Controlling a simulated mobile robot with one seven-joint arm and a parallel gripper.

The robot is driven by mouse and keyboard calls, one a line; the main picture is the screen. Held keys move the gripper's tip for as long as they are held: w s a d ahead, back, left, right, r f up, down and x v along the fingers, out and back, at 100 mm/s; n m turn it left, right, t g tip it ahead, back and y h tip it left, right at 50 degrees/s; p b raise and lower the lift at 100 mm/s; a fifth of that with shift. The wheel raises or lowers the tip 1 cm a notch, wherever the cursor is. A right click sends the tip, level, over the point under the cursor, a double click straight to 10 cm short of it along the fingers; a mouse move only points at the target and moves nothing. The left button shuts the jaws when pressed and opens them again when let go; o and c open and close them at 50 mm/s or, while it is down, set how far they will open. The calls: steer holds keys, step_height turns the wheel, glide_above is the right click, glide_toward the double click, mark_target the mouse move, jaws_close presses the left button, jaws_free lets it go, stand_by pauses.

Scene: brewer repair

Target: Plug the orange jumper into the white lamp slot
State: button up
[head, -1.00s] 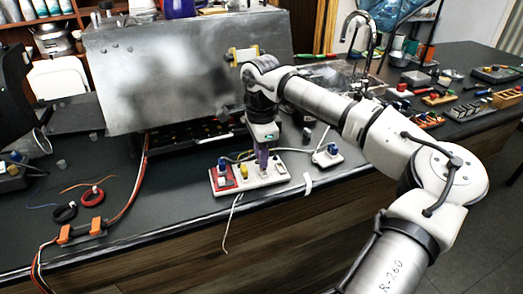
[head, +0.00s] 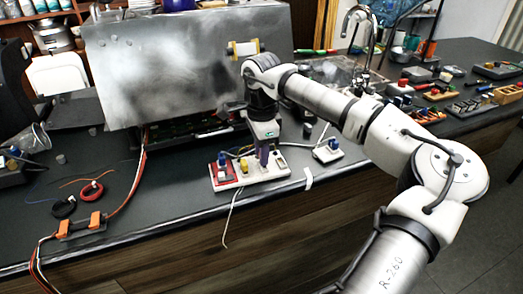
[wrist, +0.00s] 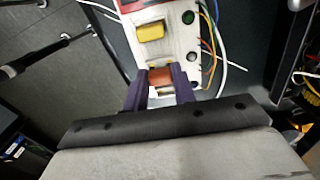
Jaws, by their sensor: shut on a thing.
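My gripper (wrist: 161,84) has purple fingers shut on the orange jumper (wrist: 160,76), a small orange-brown block. It is at the near end of a white board (wrist: 172,50) in the wrist view. In the head view my gripper (head: 264,158) points down over the right part of the same board (head: 245,182). The jumper is hidden there by the fingers. A yellow block (wrist: 151,32) sits on the board beyond the jumper. Fingers and jumper cover the spot beneath, so I cannot tell which slot is there or whether the jumper is seated.
A red section with a blue-topped part (head: 222,160) is at the board's left. Wires run along the board's side in the wrist view (wrist: 212,50). A small white box (head: 327,150) stands to the right. A large metal panel (head: 170,70) rises behind. Orange clamps (head: 80,225) lie at front left.

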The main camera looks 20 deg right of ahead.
steer(key=shift+f+b, duration=0.45)
steer(key=shift+f, duration=0.15)
stand_by(1.0)
stand_by(0.6)
steer(key=o, duration=1)
step_height(320, 180, up, 14)
steer(key=b, duration=0.2)
steer(key=shift+s+f, duration=0.1)
steer(key=shift+f, duration=0.05)
